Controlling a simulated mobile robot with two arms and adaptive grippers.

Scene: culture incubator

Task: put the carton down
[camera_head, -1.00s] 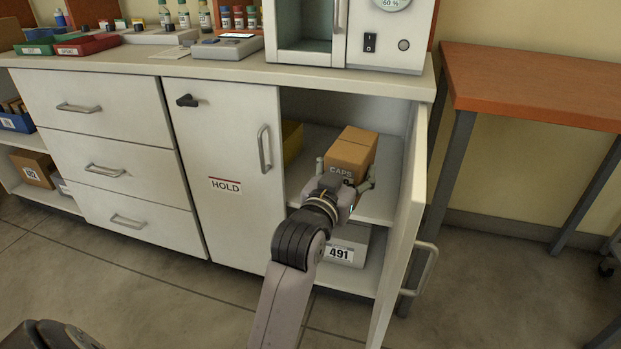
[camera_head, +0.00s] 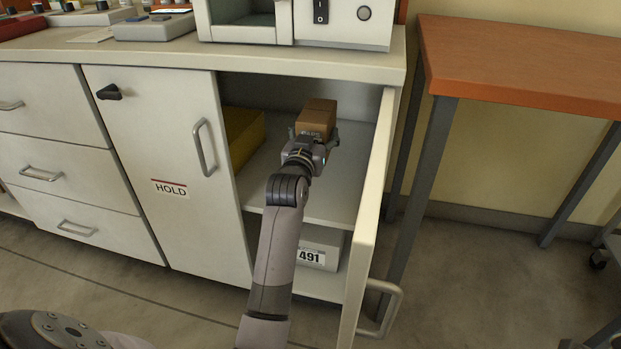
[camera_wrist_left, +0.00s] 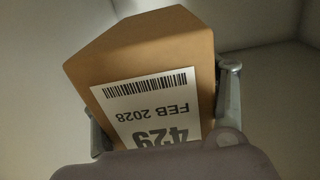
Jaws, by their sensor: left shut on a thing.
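The brown carton (camera_head: 318,115) is inside the open cabinet, over the upper shelf (camera_head: 340,195) and towards the back. In the left wrist view the carton (camera_wrist_left: 150,55) shows an upside-down label reading 429, FEB 2028. My left gripper (camera_head: 313,141) is shut on the carton, one finger along each side; the fingers also show in the left wrist view (camera_wrist_left: 165,115). I cannot tell whether the carton's underside touches the shelf. My right gripper is not in view.
A yellow box (camera_head: 243,137) stands left of the carton on the shelf. A box marked 491 (camera_head: 320,252) is in the compartment below. The open cabinet door (camera_head: 367,220) stands close on the right, and the shut HOLD door (camera_head: 165,150) on the left. The shelf front is clear.

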